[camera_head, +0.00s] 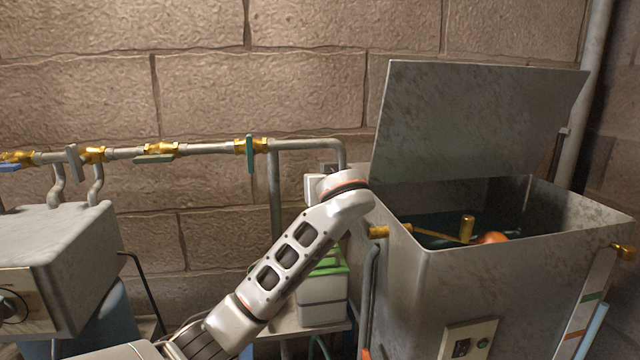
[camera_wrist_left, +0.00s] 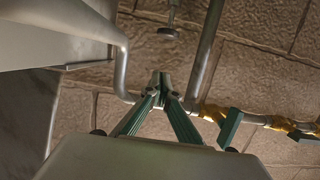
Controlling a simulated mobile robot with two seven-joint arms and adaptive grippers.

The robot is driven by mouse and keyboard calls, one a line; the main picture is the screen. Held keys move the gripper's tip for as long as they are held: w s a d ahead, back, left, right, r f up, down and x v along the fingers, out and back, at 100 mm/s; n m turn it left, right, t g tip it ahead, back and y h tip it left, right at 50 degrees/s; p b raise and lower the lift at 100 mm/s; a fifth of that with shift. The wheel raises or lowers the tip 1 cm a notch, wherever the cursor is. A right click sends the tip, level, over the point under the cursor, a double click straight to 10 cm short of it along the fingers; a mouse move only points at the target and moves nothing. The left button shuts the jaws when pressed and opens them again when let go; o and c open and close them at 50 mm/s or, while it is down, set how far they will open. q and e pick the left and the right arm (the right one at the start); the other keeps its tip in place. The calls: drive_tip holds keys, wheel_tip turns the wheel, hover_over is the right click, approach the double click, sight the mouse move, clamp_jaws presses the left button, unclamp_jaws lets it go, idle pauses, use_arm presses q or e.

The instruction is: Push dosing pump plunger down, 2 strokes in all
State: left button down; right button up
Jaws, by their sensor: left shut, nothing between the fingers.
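In the left wrist view, which looks upside down, a small dark disc-shaped knob (camera_wrist_left: 168,33) on a thin stem appears to be the dosing pump plunger. My left gripper (camera_wrist_left: 160,82) has its green fingers together with nothing between them. The fingertips show apart from the knob in the picture; the depth between them is unclear. In the head view my left arm reaches from the lower left to the middle, and its gripper is hidden. A pale container with a green lid (camera_head: 322,308), perhaps the pump's body, is partly covered by that arm. My right gripper is not in view.
A metal tank (camera_head: 405,290) with a raised lid (camera_head: 475,120) stands close on the right. A pipe with brass valves (camera_head: 250,146) runs along the wall. A grey box (camera_head: 55,260) stands at the left. The wrist view also shows a pipe (camera_wrist_left: 122,70).

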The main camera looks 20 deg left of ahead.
use_arm(q)
drive_tip(key=w+a+f+p, duration=0.1)
drive_tip(key=w+a+f, duration=0.2)
drive_tip(key=w+f, duration=0.2)
drive_tip(key=shift+f+p, duration=0.25)
drive_tip(key=shift+p, duration=0.15)
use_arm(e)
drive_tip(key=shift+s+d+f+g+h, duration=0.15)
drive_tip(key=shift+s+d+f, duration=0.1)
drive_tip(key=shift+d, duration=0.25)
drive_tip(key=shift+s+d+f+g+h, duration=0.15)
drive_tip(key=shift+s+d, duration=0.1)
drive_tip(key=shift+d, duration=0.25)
